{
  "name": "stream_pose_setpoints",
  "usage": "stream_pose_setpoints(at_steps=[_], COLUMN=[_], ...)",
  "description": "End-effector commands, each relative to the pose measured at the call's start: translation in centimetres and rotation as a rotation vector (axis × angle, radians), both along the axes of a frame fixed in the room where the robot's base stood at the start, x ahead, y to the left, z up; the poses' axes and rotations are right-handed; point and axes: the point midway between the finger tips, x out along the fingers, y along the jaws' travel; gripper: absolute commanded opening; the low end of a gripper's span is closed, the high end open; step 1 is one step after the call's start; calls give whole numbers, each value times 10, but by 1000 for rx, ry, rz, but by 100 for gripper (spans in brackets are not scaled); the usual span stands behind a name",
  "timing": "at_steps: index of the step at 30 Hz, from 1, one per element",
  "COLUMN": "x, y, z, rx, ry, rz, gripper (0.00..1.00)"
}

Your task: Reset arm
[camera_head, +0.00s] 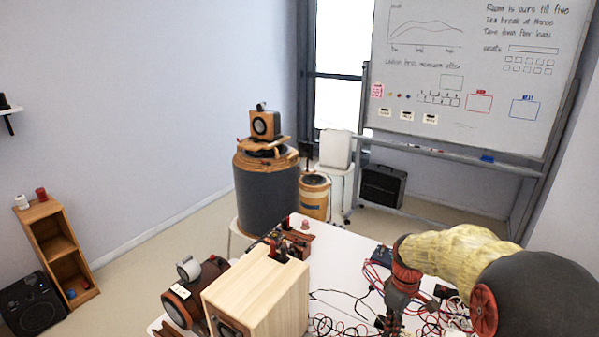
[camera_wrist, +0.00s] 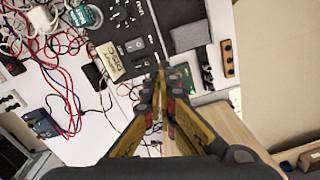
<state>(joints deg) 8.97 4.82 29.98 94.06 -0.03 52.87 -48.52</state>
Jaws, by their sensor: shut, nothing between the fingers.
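My gripper (camera_wrist: 162,75) points down over the white table (camera_wrist: 85,155) in the wrist view, its yellow and dark fingers shut together with nothing between them. In the head view my arm, in a yellow cover, reaches in from the right, and my gripper (camera_head: 390,325) is low at the bottom edge, its tips cut off or unclear. It is to the right of a pale wooden speaker box (camera_head: 265,295); that wood also shows in the wrist view (camera_wrist: 235,130), below and right of the fingers.
Red and black cables (camera_wrist: 60,65) tangle over the table at the left of the wrist view, near a black panel (camera_wrist: 130,40) with switches. Reddish drivers (camera_head: 190,295) stand left of the box. A dark drum-shaped speaker (camera_head: 267,190) and a whiteboard (camera_head: 475,60) stand behind.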

Motion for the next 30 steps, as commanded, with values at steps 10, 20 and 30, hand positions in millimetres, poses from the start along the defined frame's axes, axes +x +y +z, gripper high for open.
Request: stream_pose_setpoints(at_steps=[10, 20, 30], x=[-82, -174, -243], y=[21, 52, 75], z=[29, 65, 76], rx=[-12, 30, 120], ry=[-20, -189, -415], rz=[-442, -717, -712], gripper=[0, 0, 0])
